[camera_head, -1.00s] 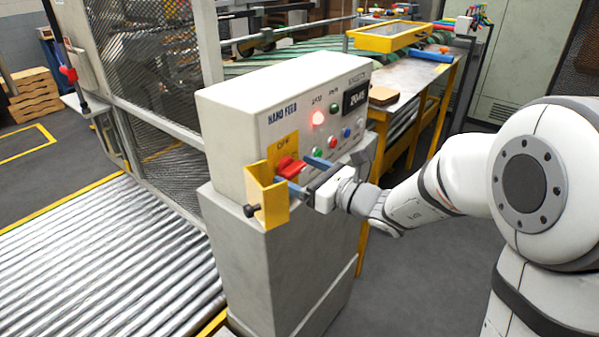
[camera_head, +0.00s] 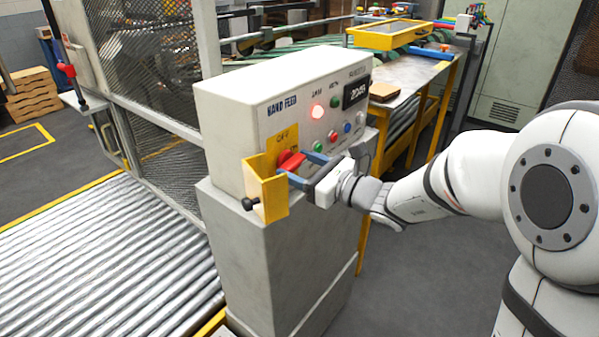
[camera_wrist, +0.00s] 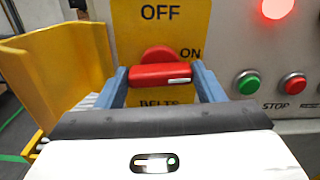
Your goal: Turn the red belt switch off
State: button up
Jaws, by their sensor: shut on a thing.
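The red belt switch (camera_head: 290,162) sits on a yellow plate on the front of the hand feed console. In the wrist view its red handle (camera_wrist: 160,75) lies about level, with a white mark at its right end beside the word ON. OFF is printed above it and BELTS below. My gripper (camera_head: 299,168) is at the switch. In the wrist view its two blue fingers (camera_wrist: 160,82) stand at the left and right ends of the handle, shut on it.
A yellow guard bracket (camera_head: 268,192) juts out just left of the switch. A lit red lamp (camera_head: 316,111) and green and red buttons (camera_wrist: 248,82) are to the right. A roller conveyor (camera_head: 100,265) runs at left. A metal table (camera_head: 415,75) stands behind.

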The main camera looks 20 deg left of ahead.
jog(key=n+b, duration=0.2)
jog(key=b, duration=0.2)
jog(key=f+n+b, duration=0.1)
jog(key=n+b, duration=0.1)
jog(key=b, duration=0.2)
jog(key=n+b, duration=1)
jog(key=b, duration=0.7)
jog(key=shift+r, duration=0.1)
jog(key=n+b, duration=0.1)
jog(key=b, duration=0.1)
jog(key=n+b, duration=0.1)
jog(key=b, duration=0.1)
jog(key=shift+r+n, duration=0.25)
jog(key=shift+n, duration=0.15)
jog(key=o, duration=1)
